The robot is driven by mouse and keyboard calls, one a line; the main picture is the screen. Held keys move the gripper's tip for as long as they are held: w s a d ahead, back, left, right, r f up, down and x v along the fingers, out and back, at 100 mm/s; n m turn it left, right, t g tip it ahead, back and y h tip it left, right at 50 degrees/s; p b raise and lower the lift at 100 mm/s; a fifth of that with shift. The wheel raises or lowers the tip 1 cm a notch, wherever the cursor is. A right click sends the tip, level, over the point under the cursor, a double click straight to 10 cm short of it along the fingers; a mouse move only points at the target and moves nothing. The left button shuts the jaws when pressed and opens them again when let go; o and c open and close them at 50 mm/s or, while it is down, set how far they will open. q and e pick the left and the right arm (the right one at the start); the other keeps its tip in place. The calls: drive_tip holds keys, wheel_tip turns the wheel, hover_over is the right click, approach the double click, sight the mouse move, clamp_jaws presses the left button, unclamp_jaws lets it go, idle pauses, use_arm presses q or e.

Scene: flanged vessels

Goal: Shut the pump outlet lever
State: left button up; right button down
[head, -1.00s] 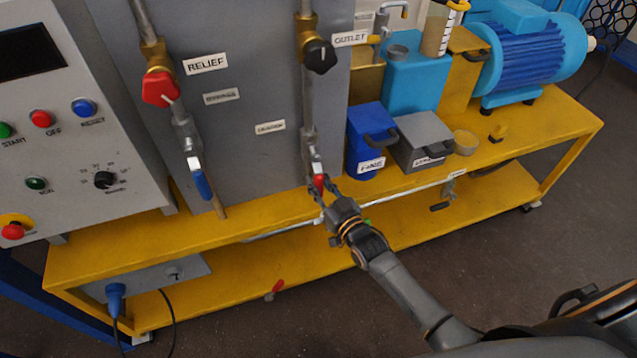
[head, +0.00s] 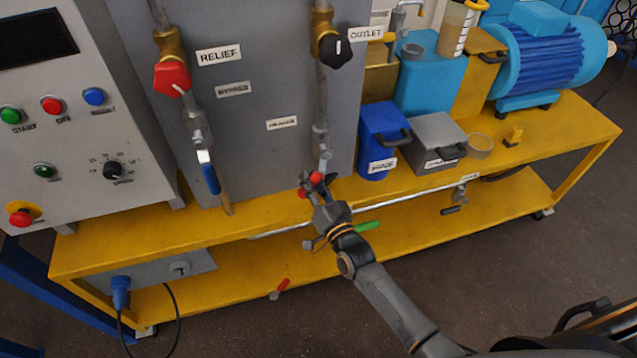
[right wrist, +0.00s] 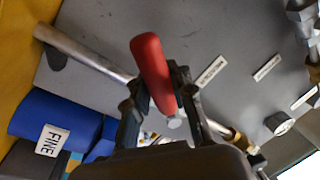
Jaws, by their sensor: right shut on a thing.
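A red-handled lever (head: 304,193) sits at the lower end of the pipe (head: 320,100) that runs down from the black knob near the OUTLET label (head: 366,34). My right gripper (head: 312,184) is shut on this red handle and hides part of it. In the right wrist view the red handle (right wrist: 153,70) stands between the two fingers. The small label (head: 281,123) beside the pipe is too small to read. In the head view the handle slants down and left from the pipe. My left gripper is not in view.
A blue-handled lever (head: 211,178) hangs on the RELIEF pipe to the left. A green handle (head: 367,227) and another red handle (head: 283,285) are lower down. A blue FINE box (head: 384,140) and a grey box (head: 430,141) stand right on the yellow bench (head: 560,135).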

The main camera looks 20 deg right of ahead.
drive_tip(key=m, duration=0.1)
drive_tip(key=a+m, duration=0.1)
drive_tip(key=m, duration=0.1)
drive_tip(key=shift+s+a+r+t, duration=0.15)
drive_tip(key=shift+a+r+t, duration=0.15)
drive_tip(key=shift+r, duration=0.1)
drive_tip(key=m, duration=0.1)
drive_tip(key=a+r+m+h, duration=0.1)
drive_tip(key=m, duration=0.1)
drive_tip(key=shift+r, duration=0.25)
drive_tip(key=m, duration=0.1)
drive_tip(key=r+m, duration=0.1)
drive_tip(key=m, duration=0.1)
drive_tip(key=r+m+h, duration=0.1)
drive_tip(key=shift+a+t, duration=0.3)
drive_tip(key=shift+a, duration=0.05)
drive_tip(key=shift+a+r+m+h, duration=0.15)
drive_tip(key=shift+r+m, duration=0.25)
drive_tip(key=shift+m, duration=0.45)
drive_tip(key=shift+d+r+m+h, duration=0.1)
drive_tip(key=shift+r+m+h, duration=0.25)
drive_tip(key=shift+m, duration=0.5)
drive_tip(key=shift+r, duration=0.1)
drive_tip(key=c, duration=1.3)
unclamp_jaws()
drive_tip(key=shift+o, duration=0.8)
drive_tip(key=shift+r, duration=0.2)
